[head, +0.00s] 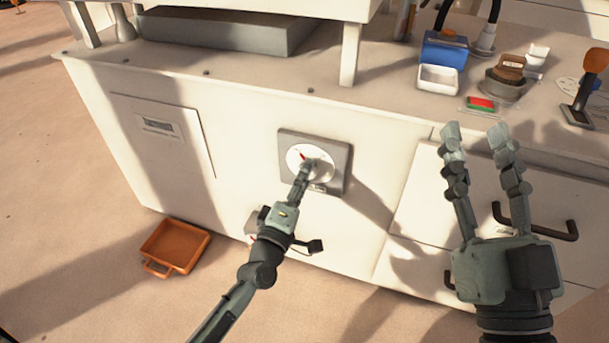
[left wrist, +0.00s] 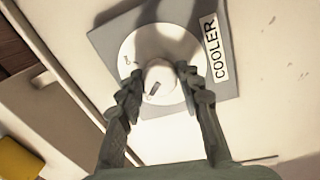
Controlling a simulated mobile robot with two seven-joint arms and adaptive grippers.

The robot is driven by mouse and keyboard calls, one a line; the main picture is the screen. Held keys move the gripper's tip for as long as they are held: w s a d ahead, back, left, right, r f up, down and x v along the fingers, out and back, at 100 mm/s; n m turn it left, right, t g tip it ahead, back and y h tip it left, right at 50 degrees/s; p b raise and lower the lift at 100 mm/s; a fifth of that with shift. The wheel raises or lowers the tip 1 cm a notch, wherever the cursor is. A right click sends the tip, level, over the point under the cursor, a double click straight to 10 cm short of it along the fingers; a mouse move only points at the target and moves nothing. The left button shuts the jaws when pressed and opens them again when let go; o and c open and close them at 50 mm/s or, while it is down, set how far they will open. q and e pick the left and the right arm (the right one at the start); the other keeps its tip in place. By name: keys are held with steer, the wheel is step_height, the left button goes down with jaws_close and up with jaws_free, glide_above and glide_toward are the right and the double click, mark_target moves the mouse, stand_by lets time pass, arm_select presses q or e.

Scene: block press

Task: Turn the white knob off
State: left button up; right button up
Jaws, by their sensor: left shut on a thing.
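The white knob (left wrist: 159,80) sits at the middle of a round white dial (head: 296,153) on a grey square plate (head: 343,160) on the cabinet front. A label reading COOLER (left wrist: 213,48) is on the plate in the left wrist view. My left gripper (head: 309,166) is at the dial, its fingers (left wrist: 157,78) on either side of the knob and shut on it. In the head view my fingers hide most of the knob. My right gripper (head: 477,135) is open and empty, in front of the drawers at the right.
Dark drawer handles (head: 540,222) stick out behind my right gripper. An orange tray (head: 178,247) lies on the floor at the left. The counter holds a blue box (head: 444,50), a white dish (head: 438,79) and other small items.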

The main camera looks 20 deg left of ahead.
arm_select(q)
steer(key=shift+n, duration=0.3)
steer(key=shift+r, duration=0.1)
steer(key=o, duration=1.2)
steer(key=shift+c, duration=0.2)
steer(key=s+f, duration=0.1)
steer(key=s, duration=1.1)
steer(key=shift+a, duration=0.3)
steer(key=shift+f, duration=0.1)
